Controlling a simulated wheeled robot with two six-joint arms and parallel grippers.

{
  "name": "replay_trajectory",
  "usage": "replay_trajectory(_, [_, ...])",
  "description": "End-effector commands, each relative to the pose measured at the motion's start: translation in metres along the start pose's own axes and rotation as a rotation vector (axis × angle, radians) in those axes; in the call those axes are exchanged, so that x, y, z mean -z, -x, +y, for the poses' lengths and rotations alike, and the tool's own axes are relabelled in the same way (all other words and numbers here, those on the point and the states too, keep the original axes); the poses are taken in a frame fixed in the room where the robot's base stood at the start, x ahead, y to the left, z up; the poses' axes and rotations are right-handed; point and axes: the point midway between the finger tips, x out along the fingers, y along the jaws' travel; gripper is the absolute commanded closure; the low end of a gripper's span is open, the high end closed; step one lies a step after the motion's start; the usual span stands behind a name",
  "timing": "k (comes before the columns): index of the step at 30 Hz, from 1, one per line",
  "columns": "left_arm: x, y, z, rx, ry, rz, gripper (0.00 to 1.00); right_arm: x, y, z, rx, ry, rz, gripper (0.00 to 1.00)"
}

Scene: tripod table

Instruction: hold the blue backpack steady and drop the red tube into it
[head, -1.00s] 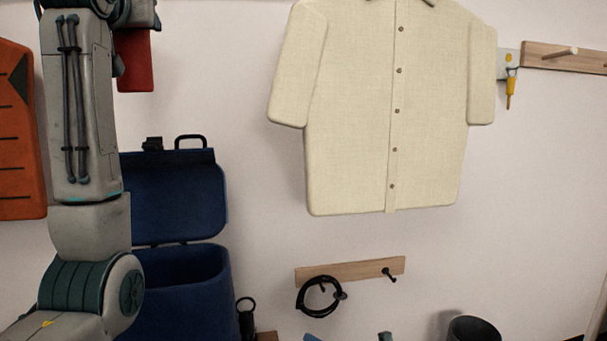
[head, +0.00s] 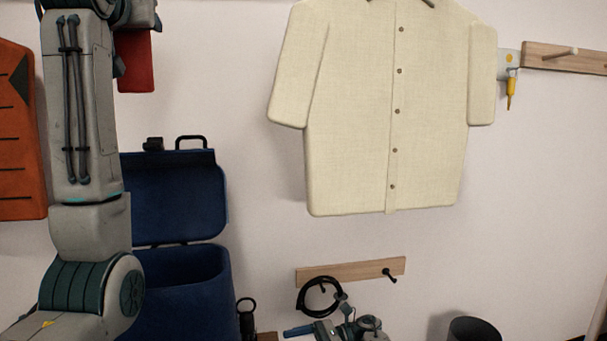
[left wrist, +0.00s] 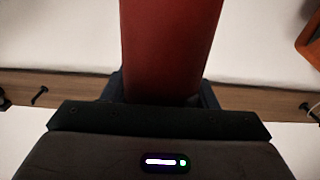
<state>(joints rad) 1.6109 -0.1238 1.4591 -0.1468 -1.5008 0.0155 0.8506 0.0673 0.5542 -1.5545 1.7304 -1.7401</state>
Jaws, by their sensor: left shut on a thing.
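The red tube (head: 136,62) hangs at the upper left of the head view, high above the backpack. My left gripper (head: 135,14) is shut on it, partly cut off by the top edge. In the left wrist view the red tube (left wrist: 170,45) sits between the dark fingers of the left gripper (left wrist: 160,92). The blue backpack (head: 190,285) stands against the wall with its flap (head: 180,200) raised and its top open. My left arm covers its left side. My right gripper (head: 312,330) shows at the bottom edge, right of the backpack and apart from it; its fingers are unclear.
A cream shirt (head: 350,120) hangs on the wall. Below it is a wooden hook rail (head: 365,268) with a black coiled loop (head: 318,297). An orange item (head: 20,130) hangs at the far left. A dark bin (head: 475,329) stands at bottom right.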

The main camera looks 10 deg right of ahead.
Motion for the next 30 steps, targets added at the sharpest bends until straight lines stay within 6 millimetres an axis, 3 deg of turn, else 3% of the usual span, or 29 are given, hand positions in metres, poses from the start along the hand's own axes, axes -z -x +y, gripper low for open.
replay_trajectory(15, [0.001, 0.0, 0.0, 0.0, 0.0, 0.002, 0.8, 0.0, -0.091, 0.0, 0.001, -0.002, -0.003, 0.16])
replay_trajectory(21, [0.001, 0.0, 0.0, 0.0, 0.0, 0.002, 0.8, 0.0, -0.106, 0.0, 0.001, -0.002, -0.002, 0.16])
replay_trajectory(30, [0.001, 0.0, 0.0, 0.0, 0.0, 0.002, 0.8, 0.0, -0.108, 0.0, 0.002, -0.002, -0.002, 0.16])
